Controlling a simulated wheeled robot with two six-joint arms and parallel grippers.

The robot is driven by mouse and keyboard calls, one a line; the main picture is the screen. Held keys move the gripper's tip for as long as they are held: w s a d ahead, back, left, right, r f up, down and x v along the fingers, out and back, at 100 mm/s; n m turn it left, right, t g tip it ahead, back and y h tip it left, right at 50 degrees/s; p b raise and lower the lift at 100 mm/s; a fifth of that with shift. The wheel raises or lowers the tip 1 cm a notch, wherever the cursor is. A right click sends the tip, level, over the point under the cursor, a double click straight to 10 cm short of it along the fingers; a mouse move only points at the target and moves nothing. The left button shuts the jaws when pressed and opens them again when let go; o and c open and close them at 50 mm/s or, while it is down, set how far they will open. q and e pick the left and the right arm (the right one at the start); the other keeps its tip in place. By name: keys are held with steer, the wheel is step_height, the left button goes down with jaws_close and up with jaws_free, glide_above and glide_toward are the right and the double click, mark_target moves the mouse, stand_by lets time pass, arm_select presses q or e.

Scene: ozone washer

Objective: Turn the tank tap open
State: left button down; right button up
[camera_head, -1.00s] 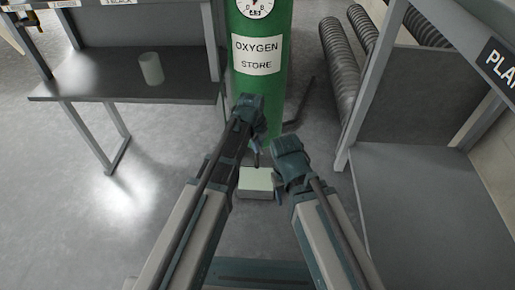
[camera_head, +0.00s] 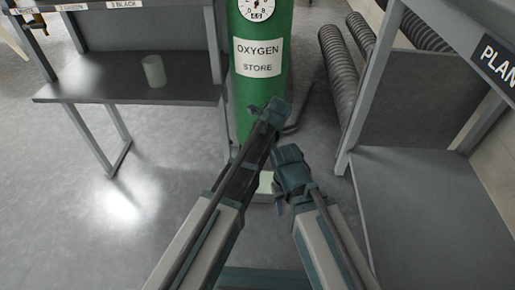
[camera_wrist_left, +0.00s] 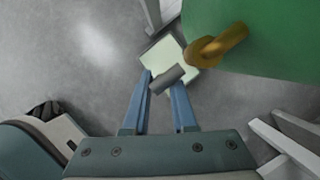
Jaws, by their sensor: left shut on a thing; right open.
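The green oxygen tank (camera_head: 258,95) stands upright at the top middle of the head view. In the left wrist view its green wall (camera_wrist_left: 270,35) fills the upper right, with a brass tap (camera_wrist_left: 218,45) sticking out from it. My left gripper (camera_wrist_left: 163,78) is shut on a short grey bar (camera_wrist_left: 167,79) close beside the tap. I cannot tell whether the bar is joined to the tap. In the head view the left wrist (camera_head: 275,112) is in front of the tank's lower part and hides the tap. My right gripper (camera_head: 280,200) is open, below and beside the left wrist.
A pale box (camera_head: 264,187) is on the floor below the tank, partly hidden by my arms; it also shows in the left wrist view (camera_wrist_left: 160,50). A bench with a pale cup (camera_head: 153,71) stands left. A grey shelf unit (camera_head: 420,175) stands right. Floor at left is clear.

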arm_select(q)
steer(key=shift+a, duration=0.35)
steer(key=c, duration=0.8)
jaws_free()
steer(key=shift+o, duration=0.2)
